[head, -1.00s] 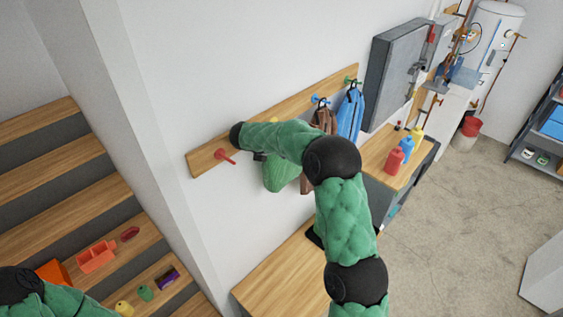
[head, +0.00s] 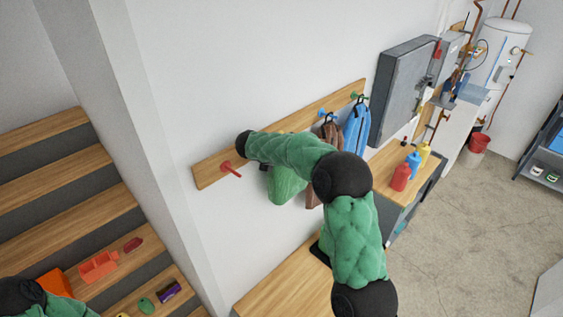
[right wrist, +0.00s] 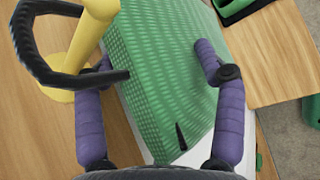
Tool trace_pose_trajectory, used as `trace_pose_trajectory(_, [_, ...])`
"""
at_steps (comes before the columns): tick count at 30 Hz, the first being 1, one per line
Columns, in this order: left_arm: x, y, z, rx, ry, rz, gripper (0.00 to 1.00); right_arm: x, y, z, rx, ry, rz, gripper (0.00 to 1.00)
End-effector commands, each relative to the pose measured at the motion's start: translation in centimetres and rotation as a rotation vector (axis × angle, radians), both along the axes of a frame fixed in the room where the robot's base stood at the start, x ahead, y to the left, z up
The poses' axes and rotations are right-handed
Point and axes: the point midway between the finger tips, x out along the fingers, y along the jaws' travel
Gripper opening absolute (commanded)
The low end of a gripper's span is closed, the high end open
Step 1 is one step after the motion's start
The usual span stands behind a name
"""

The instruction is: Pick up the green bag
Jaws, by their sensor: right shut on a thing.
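The green bag (head: 287,187) hangs against the wall below the wooden peg rail, partly hidden by my right arm in the head view. The right wrist view shows its green woven side (right wrist: 175,75) between the two purple fingers of my right gripper (right wrist: 160,62), which is shut on it. A black loop (right wrist: 25,50) passes around a yellow peg (right wrist: 85,45) beside the bag. I cannot tell whether the loop bears on the peg. In the head view my arm hides the right gripper. Only part of my left arm shows at the bottom left; its gripper is out of view.
The peg rail (head: 210,172) has a red peg (head: 230,168) left of my arm. A brown bag (head: 328,132) and blue bag (head: 357,125) hang to the right. A wooden bench top (head: 285,290) lies below. Bottles stand on a cabinet farther right; stairs rise at left.

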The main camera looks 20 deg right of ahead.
Motion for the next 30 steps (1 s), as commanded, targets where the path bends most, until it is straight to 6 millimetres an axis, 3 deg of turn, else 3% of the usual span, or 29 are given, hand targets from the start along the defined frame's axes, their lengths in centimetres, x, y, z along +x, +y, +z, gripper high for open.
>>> trace_pose_trajectory(11, [0.0,0.0,-1.4,0.0,0.0,0.0,0.4,-3.6,-1.4,-0.1,-0.001,-0.001,-0.001,0.12])
trace_pose_trajectory(30, [0.0,0.0,-4.2,0.0,0.0,0.0,0.4,-12.9,-4.6,-0.2,-0.001,0.0,-0.002,0.11])
